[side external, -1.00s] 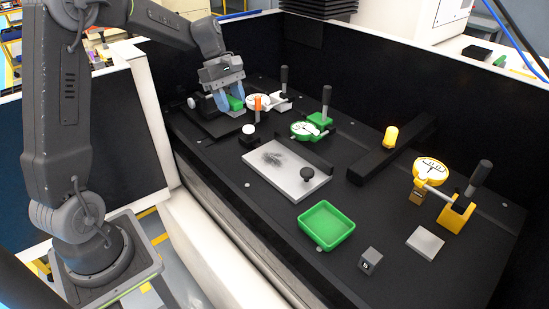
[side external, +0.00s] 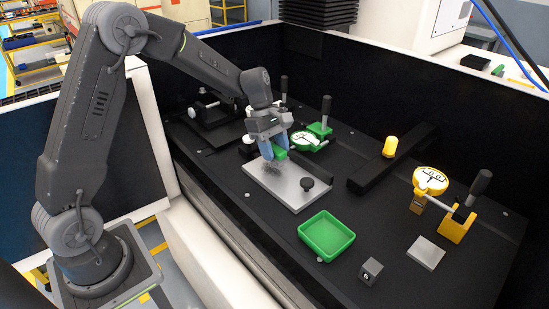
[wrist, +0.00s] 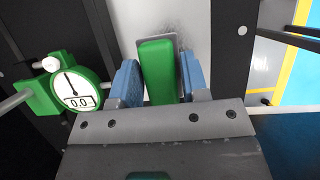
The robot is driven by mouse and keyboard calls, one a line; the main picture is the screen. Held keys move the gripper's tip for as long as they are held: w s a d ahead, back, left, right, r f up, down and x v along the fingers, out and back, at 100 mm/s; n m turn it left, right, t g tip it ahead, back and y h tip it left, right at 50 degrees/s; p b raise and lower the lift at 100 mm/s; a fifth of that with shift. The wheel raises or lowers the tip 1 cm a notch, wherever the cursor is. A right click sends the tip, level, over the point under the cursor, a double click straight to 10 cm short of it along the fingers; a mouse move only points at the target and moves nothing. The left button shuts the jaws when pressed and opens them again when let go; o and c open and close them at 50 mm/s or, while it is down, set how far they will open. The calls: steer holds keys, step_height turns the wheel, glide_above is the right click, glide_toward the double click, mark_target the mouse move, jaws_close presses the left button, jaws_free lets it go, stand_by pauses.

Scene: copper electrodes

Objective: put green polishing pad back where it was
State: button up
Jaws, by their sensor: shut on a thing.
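The green polishing pad (side external: 281,153) is held between the blue fingers of my gripper (side external: 273,150). In the wrist view the pad (wrist: 157,70) is a green block with a grey rim at its far end, between the two fingertips (wrist: 160,82). My gripper holds it at the back left part of the silver plate (side external: 303,193), by a dark scuffed patch (side external: 274,168). Whether the pad touches the plate cannot be told. The green tray (side external: 327,236) in front of the plate is empty.
A green dial gauge (side external: 304,142) on a green stand is close behind my gripper. A black bar with a yellow knob (side external: 390,141), a yellow gauge (side external: 431,181), a small dark cube (side external: 371,270) and a grey square (side external: 426,252) lie to the right.

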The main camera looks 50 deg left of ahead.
steer(key=shift+f, duration=1.6)
steer(key=shift+f, duration=0.15)
steer(key=o, duration=1)
steer(key=v, duration=1.2)
steer(key=s+d+r+m+t+y, duration=0.25)
steer(key=s+d+r+m, duration=0.45)
steer(key=s, duration=0.4)
steer(key=s+d+m+t+y, duration=0.2)
steer(key=s+m+t, duration=0.1)
steer(key=s+m, duration=0.8)
steer(key=shift+s+d+f, duration=0.2)
steer(key=shift+s+f, duration=0.1)
steer(key=shift+s, duration=1.4)
